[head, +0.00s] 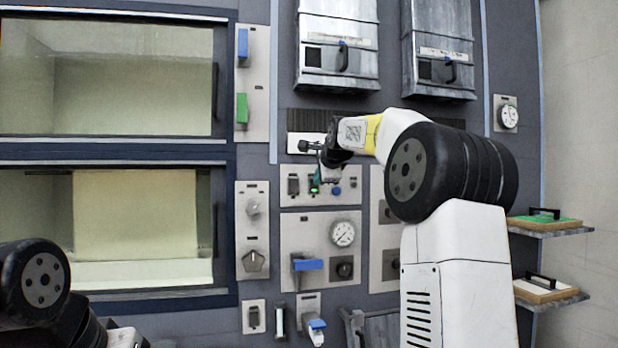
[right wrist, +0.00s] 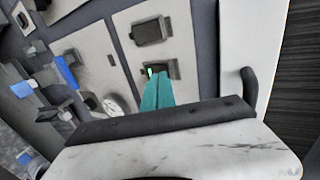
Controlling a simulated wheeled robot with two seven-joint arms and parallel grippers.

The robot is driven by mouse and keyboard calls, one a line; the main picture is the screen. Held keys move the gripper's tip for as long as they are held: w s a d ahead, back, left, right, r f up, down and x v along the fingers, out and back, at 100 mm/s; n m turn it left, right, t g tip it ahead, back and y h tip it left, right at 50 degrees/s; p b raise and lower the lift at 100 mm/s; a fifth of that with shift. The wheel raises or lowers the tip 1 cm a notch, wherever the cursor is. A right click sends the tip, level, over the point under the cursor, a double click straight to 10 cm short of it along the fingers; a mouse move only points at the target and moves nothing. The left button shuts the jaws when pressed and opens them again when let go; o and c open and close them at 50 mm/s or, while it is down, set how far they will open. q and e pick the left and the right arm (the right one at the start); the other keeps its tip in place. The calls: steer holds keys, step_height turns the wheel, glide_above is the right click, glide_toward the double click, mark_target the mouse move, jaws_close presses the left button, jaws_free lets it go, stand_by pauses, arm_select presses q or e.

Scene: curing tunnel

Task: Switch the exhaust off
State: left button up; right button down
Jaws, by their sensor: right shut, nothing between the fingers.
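A panel (head: 347,186) in the middle of the wall carries two dark rocker switches and a blue button (head: 337,191). The right-hand switch (head: 314,186) shows a green light; the left-hand switch (head: 293,186) shows none. I cannot read which is the exhaust. My right gripper (head: 322,175) is shut and empty, its teal fingers in front of the lit switch. In the right wrist view the fingertips (right wrist: 155,76) overlap the lower edge of the lit switch (right wrist: 149,70); I cannot tell if they touch. The unlit switch (right wrist: 151,31) is beside it. My left gripper is out of view.
Below are a gauge (head: 343,234), a blue lever handle (head: 308,265) and a dark knob (head: 344,267). Two grey hatches (head: 338,60) (head: 440,65) hang above. Glazed chambers (head: 110,80) fill the left. Shelves (head: 552,232) stick out at right.

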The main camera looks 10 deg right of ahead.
steer(key=shift+w, duration=0.55)
steer(key=shift+r, duration=0.1)
steer(key=shift+w+r, duration=0.45)
steer(key=shift+w, duration=0.25)
steer(key=shift+r, duration=0.1)
